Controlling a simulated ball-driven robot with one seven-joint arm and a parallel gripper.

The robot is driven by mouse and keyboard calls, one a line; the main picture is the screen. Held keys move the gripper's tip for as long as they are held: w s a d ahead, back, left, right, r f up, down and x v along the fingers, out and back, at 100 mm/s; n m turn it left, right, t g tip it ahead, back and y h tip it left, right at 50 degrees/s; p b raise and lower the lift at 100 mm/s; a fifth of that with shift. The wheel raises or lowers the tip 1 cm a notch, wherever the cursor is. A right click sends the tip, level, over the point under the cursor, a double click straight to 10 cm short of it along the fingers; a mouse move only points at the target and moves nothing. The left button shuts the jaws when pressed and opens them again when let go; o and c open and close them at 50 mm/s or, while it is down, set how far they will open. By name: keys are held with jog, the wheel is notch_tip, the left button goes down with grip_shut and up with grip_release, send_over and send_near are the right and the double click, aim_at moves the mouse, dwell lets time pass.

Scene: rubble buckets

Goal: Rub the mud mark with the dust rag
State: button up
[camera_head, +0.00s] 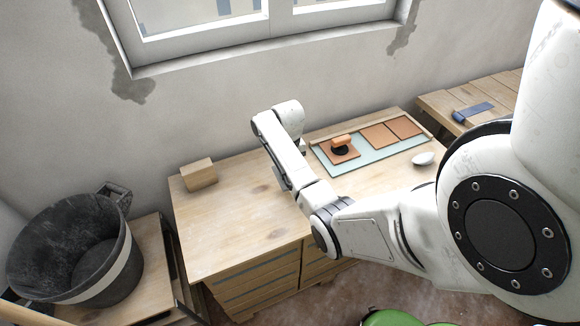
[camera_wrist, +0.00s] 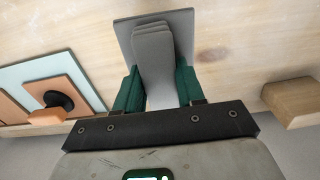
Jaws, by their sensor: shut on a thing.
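The dust rag (camera_wrist: 178,32) looks like a flat grey square with a folded grey ridge on top, seen in the wrist view. My gripper (camera_wrist: 155,88) has its green fingers on both sides of that ridge and is shut on it. The flat part lies close over the pale wooden tabletop; I cannot tell whether it touches the wood. In the head view my arm hides the rag and most of the gripper. I see no mud mark in either view; the rag or the arm may cover it.
A wooden block (camera_head: 199,174) stands at the table's back left. A pale blue board (camera_head: 345,167) with orange-brown tiles and an orange-handled tool (camera_head: 341,143) lies right of my wrist. A white rounded object (camera_head: 423,158) is beside it. A black bucket (camera_head: 75,250) stands left.

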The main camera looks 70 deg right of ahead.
jog(key=shift+w, duration=0.1)
notch_tip(320, 180, down, 7)
jog(key=b, duration=0.4)
jog(key=shift+f+b, duration=0.2)
jog(key=shift+b, duration=0.2)
jog(key=w+a, duration=0.1)
jog(key=w+a+p, duration=0.2)
jog(key=shift+w+a+r, duration=0.2)
jog(key=shift+w+r, duration=0.15)
jog(key=shift+w, duration=0.05)
jog(key=shift+w+a, duration=0.55)
jog(key=shift+w, duration=0.15)
jog(key=shift+f, duration=0.6)
jog(key=shift+s+d+f, duration=0.1)
jog(key=shift+s+d, duration=0.95)
jog(key=shift+s, duration=0.3)
jog(key=shift+s+d+f, duration=0.15)
jog(key=shift+s+d, duration=0.15)
jog(key=shift+s, duration=0.2)
